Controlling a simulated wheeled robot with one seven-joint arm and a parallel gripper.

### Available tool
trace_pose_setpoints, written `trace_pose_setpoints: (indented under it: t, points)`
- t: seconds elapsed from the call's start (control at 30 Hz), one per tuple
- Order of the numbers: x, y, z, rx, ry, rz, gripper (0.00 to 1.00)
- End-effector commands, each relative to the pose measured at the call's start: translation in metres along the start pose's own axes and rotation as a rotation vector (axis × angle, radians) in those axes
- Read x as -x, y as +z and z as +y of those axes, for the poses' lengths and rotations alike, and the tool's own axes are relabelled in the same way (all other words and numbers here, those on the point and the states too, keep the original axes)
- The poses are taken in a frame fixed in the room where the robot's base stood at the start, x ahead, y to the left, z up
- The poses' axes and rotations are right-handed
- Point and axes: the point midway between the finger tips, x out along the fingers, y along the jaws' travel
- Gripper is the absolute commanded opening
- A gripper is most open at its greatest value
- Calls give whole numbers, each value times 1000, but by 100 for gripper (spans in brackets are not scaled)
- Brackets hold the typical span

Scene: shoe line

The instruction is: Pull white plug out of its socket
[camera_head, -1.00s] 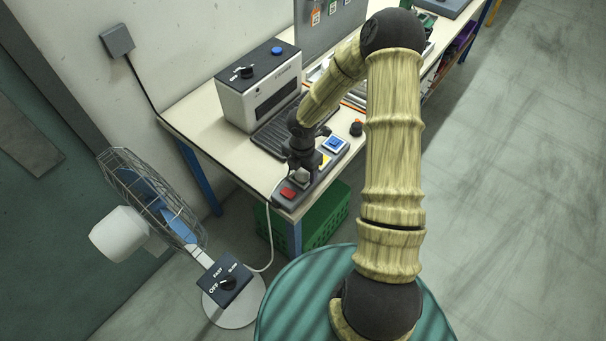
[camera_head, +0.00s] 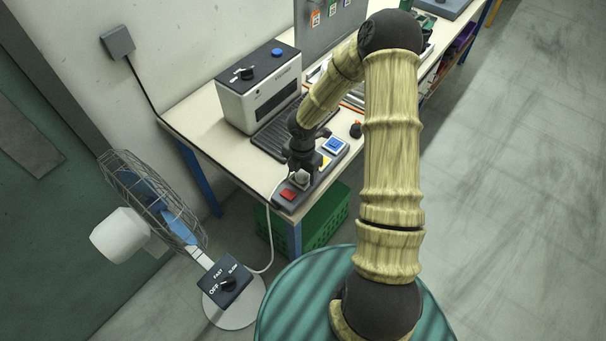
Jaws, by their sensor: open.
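The white plug (camera_head: 300,178) sits in the grey power strip (camera_head: 311,196) at the near corner of the bench. A white cord runs from near it down to the standing fan. My gripper (camera_head: 300,171) points down over the plug, close to it. It is open, with its fingers around or just above the plug; I cannot tell whether they touch it. The gripper hides part of the plug and its socket.
Red (camera_head: 288,195) and blue (camera_head: 335,145) switches are on the strip. A white machine (camera_head: 258,95) stands behind on the bench (camera_head: 205,125). The fan (camera_head: 150,215) with its control box (camera_head: 225,281) stands left. A green crate (camera_head: 325,222) is below.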

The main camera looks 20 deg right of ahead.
Motion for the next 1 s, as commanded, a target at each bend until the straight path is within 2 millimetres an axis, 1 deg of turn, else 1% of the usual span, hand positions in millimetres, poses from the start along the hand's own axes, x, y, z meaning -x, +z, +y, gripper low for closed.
trace_pose_setpoints:
  t: [0.4,0.43,0.47,0.5,0.57,0.7,0.73,1.0]
  points:
    - [0,0,0,0,0,0,63]
    - [0,0,0,0,0,0,61]
    - [0,0,0,0,0,0,55]
    - [0,0,0,0,0,0,47]
    - [0,0,0,0,0,0,35]
    - [0,0,0,0,0,0,8]
    - [0,0,0,0,0,0,4]
    - [7,0,0,0,0,-1,4]
